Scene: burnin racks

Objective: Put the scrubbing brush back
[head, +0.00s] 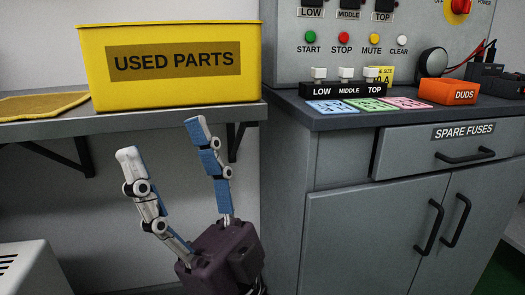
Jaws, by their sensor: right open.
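No scrubbing brush can be made out in the head view. My right gripper (160,140) points up in the lower middle of the picture, in front of the grey shelf. Its two fingers with blue pads are spread apart and nothing is between them. Its fingertips appear just below the shelf's front edge. My left gripper is out of the view.
A yellow USED PARTS bin (255,70) and a yellow cloth (40,104) are on the bracketed shelf (150,121). At right stands a grey cabinet (350,235) with a SPARE FUSES drawer (410,152), shut. An orange DUDS box (440,88) and coloured cards (370,104) are on top.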

